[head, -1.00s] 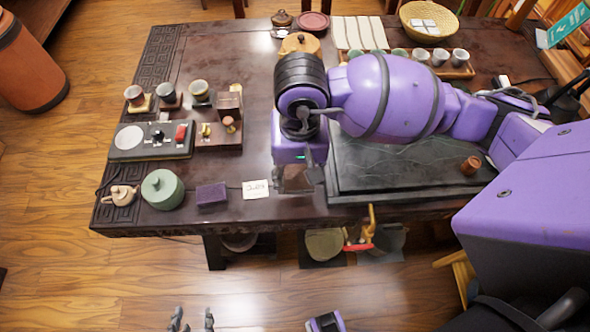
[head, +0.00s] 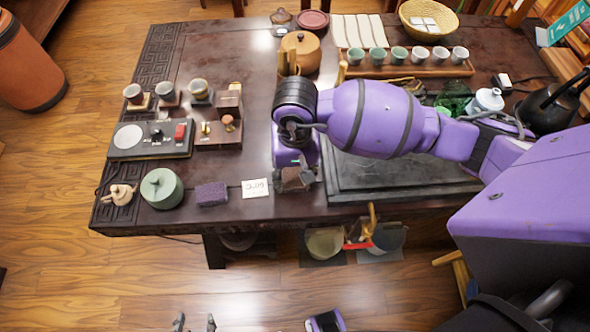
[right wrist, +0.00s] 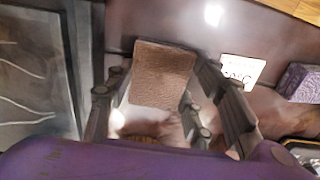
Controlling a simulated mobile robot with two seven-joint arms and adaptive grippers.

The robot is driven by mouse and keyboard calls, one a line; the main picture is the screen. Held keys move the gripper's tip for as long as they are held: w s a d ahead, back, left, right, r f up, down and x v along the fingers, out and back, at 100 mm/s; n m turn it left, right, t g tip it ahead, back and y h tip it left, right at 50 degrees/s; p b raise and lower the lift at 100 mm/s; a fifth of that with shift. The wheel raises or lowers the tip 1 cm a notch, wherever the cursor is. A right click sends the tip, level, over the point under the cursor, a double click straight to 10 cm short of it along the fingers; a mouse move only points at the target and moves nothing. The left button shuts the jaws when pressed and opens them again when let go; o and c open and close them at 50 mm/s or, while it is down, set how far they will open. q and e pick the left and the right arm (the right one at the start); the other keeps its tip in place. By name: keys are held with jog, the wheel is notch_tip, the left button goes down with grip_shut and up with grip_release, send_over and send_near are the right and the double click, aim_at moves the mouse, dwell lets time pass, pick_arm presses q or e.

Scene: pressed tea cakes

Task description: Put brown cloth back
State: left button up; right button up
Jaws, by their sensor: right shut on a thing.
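The brown cloth (right wrist: 162,75), a folded rectangular piece, is between the fingers of my right gripper (right wrist: 168,108) in the right wrist view. In the head view my right gripper (head: 294,183) is shut on it near the table's front edge, between the small white card (head: 256,188) and the dark tea tray (head: 395,184). I cannot tell whether the cloth touches the table. My left gripper (head: 196,324) shows only its fingertips at the bottom edge of the head view, apart and empty.
A purple block (head: 211,194), green lidded pot (head: 162,189) and small teapot (head: 119,195) stand left of the card. A black device (head: 150,142) lies behind them. Several cups line a wooden tray (head: 440,71) at the back.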

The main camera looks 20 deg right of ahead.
aim_at(295, 174)
jog(key=o, duration=0.9)
jog(key=shift+f, duration=0.1)
jog(key=shift+o, duration=1.4)
pick_arm(q)
jog(key=shift+w, duration=0.35)
jog(key=shift+r, duration=0.15)
pick_arm(e)
jog(key=shift+r, duration=0.4)
pick_arm(q)
jog(key=shift+s, duration=0.25)
pick_arm(e)
notch_tip(295, 174, up, 12)
jog(key=shift+f, duration=0.15)
pick_arm(q)
jog(key=shift+w, duration=0.2)
